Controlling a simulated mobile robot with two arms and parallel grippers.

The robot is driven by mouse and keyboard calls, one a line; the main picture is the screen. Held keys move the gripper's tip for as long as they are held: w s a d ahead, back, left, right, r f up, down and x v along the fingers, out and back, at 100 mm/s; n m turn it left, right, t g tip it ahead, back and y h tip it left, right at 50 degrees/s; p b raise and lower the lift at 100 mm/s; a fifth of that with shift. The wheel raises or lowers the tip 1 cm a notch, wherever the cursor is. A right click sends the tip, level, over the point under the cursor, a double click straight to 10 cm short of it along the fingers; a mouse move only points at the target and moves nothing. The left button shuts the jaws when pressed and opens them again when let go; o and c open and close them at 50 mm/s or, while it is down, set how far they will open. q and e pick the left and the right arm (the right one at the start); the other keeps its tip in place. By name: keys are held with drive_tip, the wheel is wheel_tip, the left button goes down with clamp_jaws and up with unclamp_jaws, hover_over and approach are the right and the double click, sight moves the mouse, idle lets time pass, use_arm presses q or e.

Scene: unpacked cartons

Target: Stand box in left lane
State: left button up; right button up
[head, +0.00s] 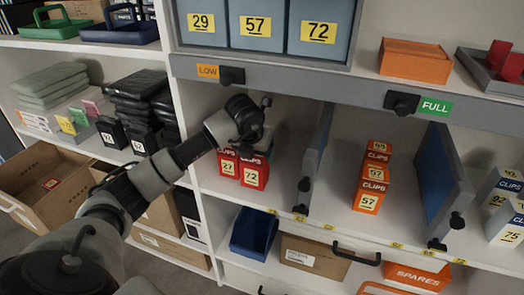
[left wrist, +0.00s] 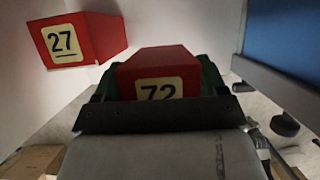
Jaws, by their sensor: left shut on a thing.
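A red box marked 72 (head: 254,173) stands in the left lane of the middle shelf, under the LOW label. It also shows in the left wrist view (left wrist: 157,76). My left gripper (head: 247,126) reaches in from the left above and behind it; its fingertips are mostly hidden in the head view. In the left wrist view it is shut on the red 72 box, with dark green pads along the box's sides. A second red box marked 27 (head: 228,163) stands just left of it and also shows in the left wrist view (left wrist: 75,38). My right gripper is not in view.
A grey divider (head: 315,160) bounds the left lane on the right. Orange CLIPS boxes (head: 369,190) stand in the middle lane, and a blue-faced divider (head: 440,180) stands further right. A blue bin (head: 254,232) sits on the shelf below.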

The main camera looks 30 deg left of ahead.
use_arm(q)
drive_tip(key=w+a+f, duration=0.1)
drive_tip(key=w+f, duration=0.2)
drive_tip(key=w, duration=0.2)
drive_tip(key=shift+f, duration=0.25)
drive_tip(key=shift+f, duration=0.1)
drive_tip(key=o, duration=1.1)
drive_tip(key=shift+c, duration=0.2)
